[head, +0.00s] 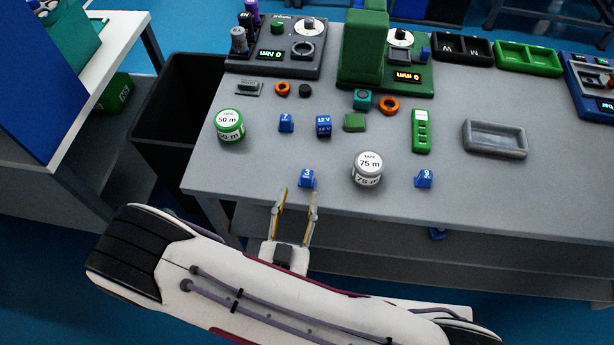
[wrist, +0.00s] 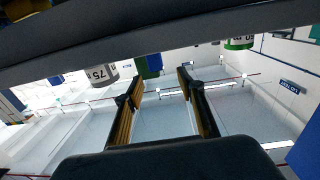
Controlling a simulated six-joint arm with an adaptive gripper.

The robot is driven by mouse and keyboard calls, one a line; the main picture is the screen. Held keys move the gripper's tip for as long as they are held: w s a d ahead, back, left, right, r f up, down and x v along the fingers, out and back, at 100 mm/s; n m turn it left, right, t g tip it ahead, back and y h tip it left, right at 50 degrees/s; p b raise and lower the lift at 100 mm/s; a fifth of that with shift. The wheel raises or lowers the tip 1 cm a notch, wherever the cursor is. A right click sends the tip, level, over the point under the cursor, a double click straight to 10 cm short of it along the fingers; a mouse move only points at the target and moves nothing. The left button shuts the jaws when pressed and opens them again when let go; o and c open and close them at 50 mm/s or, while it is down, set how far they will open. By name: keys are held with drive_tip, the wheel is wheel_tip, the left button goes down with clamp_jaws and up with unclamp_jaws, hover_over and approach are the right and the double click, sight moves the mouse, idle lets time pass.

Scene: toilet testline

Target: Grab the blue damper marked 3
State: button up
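The blue damper marked 3 (head: 306,180) stands upright near the front edge of the grey table in the head view. My gripper (head: 298,193) is open and empty, with its two fingertips at the table's front edge, just short of the damper. The fingers show apart in the wrist view (wrist: 156,88), with nothing between them. In that view the table appears inverted at the top; a small blue and green patch lies beyond the fingers, and I cannot tell whether it includes the damper.
A grey 75 m tape (head: 367,169) stands right of the damper, and a green 50 m tape (head: 230,126) at the left. Other blue dampers marked 7 (head: 286,123) and 9 (head: 424,179) stand apart. A black bin (head: 178,115) is left of the table (head: 262,190).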

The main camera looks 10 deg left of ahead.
sight(306, 180)
drive_tip(key=shift+w, duration=0.1)
idle(0.4)
drive_tip(key=shift+w+d, duration=0.15)
drive_tip(key=shift+w, duration=1)
drive_tip(key=shift+w, duration=0.15)
drive_tip(key=shift+w+d, duration=0.2)
drive_tip(key=shift+w, duration=0.55)
drive_tip(key=shift+w+d, duration=0.15)
drive_tip(key=shift+w, duration=1.55)
clamp_jaws()
